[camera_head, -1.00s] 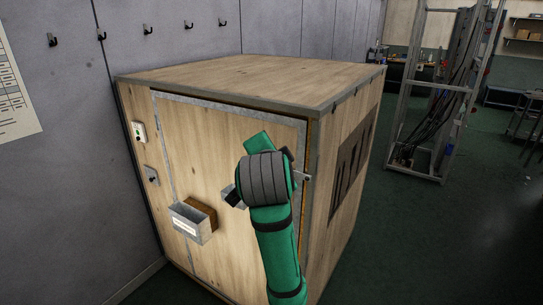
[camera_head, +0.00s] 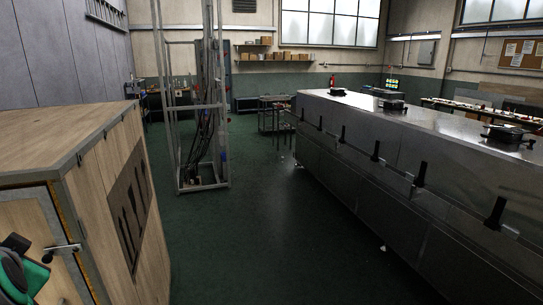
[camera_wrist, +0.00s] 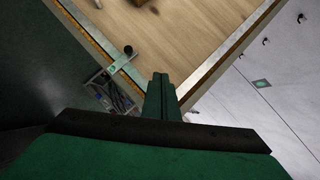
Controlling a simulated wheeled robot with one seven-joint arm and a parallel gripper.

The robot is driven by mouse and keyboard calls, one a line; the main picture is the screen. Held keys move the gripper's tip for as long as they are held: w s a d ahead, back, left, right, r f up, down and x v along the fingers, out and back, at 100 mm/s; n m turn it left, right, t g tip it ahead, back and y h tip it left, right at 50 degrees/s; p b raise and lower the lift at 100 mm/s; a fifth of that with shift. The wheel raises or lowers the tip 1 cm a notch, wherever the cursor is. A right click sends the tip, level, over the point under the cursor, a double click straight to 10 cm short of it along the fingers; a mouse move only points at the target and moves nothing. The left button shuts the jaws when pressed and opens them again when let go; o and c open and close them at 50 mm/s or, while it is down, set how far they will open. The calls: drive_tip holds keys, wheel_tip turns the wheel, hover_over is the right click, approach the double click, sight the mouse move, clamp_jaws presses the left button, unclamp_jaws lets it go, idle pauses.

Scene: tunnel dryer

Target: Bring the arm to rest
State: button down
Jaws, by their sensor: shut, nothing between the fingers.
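My green arm (camera_head: 12,280) shows only in part at the lower left edge of the head view, in front of the wooden cabinet's door. The rest of it is cut off there. In the wrist view my gripper (camera_wrist: 158,82) is shut, its green fingers together with nothing between them. The wooden cabinet (camera_wrist: 185,25) fills the upper middle of that view beyond the fingertips. I cannot tell whether the fingers touch it.
The wooden cabinet (camera_head: 60,135) stands close at left, with a metal lever handle (camera_head: 62,250) near its door edge. A metal frame with cables (camera_head: 205,110) stands behind it. A long steel dryer (camera_head: 400,165) runs along the right. Green floor (camera_head: 250,225) between them is clear.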

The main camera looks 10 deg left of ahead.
drive_tip(key=w+d+f+t+h, duration=0.1)
drive_tip(key=w+d+f, duration=0.4)
drive_tip(key=f, duration=0.5)
drive_tip(key=w+d+f+m+t, duration=0.1)
drive_tip(key=w+d+f, duration=0.3)
drive_tip(key=d+f, duration=0.45)
drive_tip(key=w+d+f+t+h, duration=0.15)
drive_tip(key=w+d+f, duration=0.25)
drive_tip(key=f, duration=0.8)
drive_tip(key=s+d+f+t+h, duration=0.15)
drive_tip(key=s+d+f, duration=0.3)
drive_tip(key=d, duration=0.45)
drive_tip(key=s+d+f+t+h, duration=0.1)
drive_tip(key=s+d+f+h, duration=0.15)
drive_tip(key=d+f, duration=0.4)
drive_tip(key=s+d+f+t+h, duration=0.1)
drive_tip(key=s+d+f, duration=0.25)
drive_tip(key=d, duration=0.65)
drive_tip(key=s+d+r+h, duration=0.1)
drive_tip(key=s+d+h, duration=0.1)
drive_tip(key=s+d, duration=0.4)
drive_tip(key=s+d+r+t+h, duration=0.1)
drive_tip(key=s+d, duration=0.5)
drive_tip(key=s, duration=0.6)
drive_tip(key=shift+r+h, duration=0.3)
drive_tip(key=shift+h, duration=0.35)
